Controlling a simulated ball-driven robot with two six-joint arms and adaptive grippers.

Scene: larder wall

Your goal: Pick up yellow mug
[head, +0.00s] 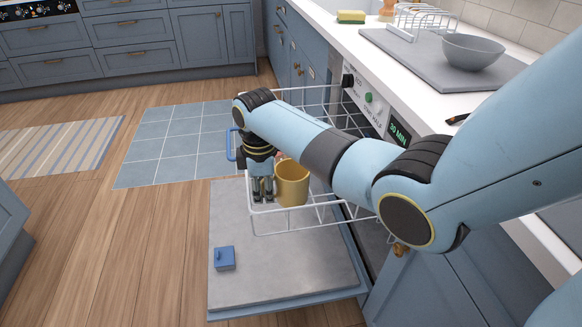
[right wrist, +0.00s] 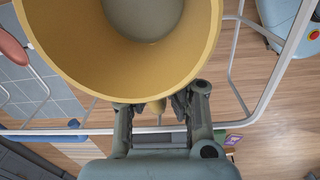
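The yellow mug (head: 292,186) stands in the white wire rack (head: 285,229) above the lowered dishwasher door (head: 290,270). In the right wrist view the mug (right wrist: 95,70) fills the top, seen down into its open mouth. My right gripper (head: 262,190) points down just left of the mug. In the right wrist view its fingers (right wrist: 160,108) are apart, with a small yellow part, seemingly the handle, between them. I cannot tell whether they touch it. My left gripper is not in view.
A small blue box-like object (head: 224,258) lies on the dishwasher door. A pinkish object (right wrist: 12,46) is beside the mug. The counter (head: 420,82) holds a grey bowl (head: 473,50) and a sponge (head: 351,16). Wooden floor is clear left of the door.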

